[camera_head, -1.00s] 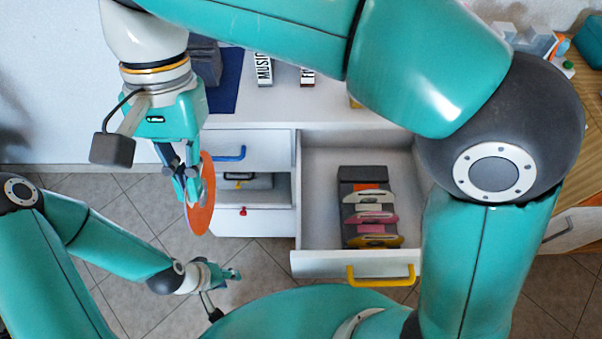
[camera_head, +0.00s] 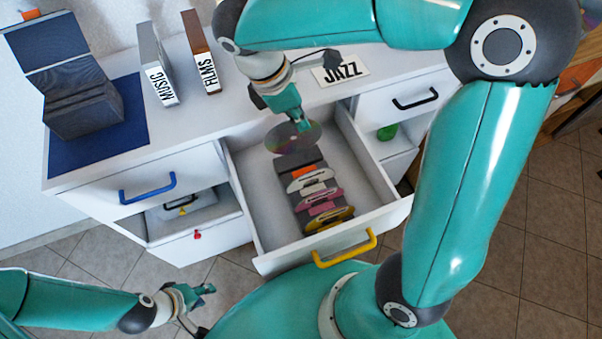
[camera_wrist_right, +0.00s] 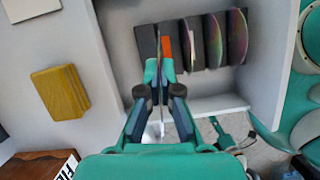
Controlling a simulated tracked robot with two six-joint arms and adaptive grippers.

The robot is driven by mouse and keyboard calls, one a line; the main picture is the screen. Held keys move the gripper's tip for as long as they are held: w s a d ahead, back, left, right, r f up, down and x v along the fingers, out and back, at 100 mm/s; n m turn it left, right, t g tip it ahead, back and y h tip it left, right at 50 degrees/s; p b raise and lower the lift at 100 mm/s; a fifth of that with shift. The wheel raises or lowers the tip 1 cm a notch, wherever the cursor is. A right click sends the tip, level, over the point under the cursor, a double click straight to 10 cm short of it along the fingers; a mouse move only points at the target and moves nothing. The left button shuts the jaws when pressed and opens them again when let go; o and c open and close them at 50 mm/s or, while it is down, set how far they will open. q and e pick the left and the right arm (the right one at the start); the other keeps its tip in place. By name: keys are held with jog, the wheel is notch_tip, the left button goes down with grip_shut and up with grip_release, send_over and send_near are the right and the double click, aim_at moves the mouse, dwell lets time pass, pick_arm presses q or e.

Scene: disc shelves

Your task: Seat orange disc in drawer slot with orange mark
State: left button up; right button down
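My right gripper (camera_head: 300,122) is shut on the orange disc (camera_head: 290,139), whose shiny face shows in the head view. In the right wrist view the disc is edge-on between the fingertips (camera_wrist_right: 160,72), close to the rack's orange mark. The dark rack (camera_head: 290,160) stands in the open drawer (camera_head: 365,158). Its orange mark (camera_head: 308,171) is at the far end, and it also shows in the wrist view (camera_wrist_right: 167,46). The disc appears above the rack's far end; contact is unclear. My left gripper (camera_head: 206,290) is low at left, away from the drawer, its opening unclear.
White, pink and yellow discs (camera_head: 328,219) fill nearer slots. The drawer has a yellow handle (camera_head: 345,250).

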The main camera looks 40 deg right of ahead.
notch_tip(320, 180, down, 12)
jog(key=d+n+b, duration=0.1)
jog(key=shift+s+d+r+b, duration=0.15)
jog(key=shift+d+r+b, duration=0.1)
jog(key=shift+b, duration=0.15)
jog(key=shift+f, duration=0.2)
jog(key=c, duration=1.3)
grip_release()
jog(key=shift+r, duration=0.1)
jog(key=shift+r, duration=0.1)
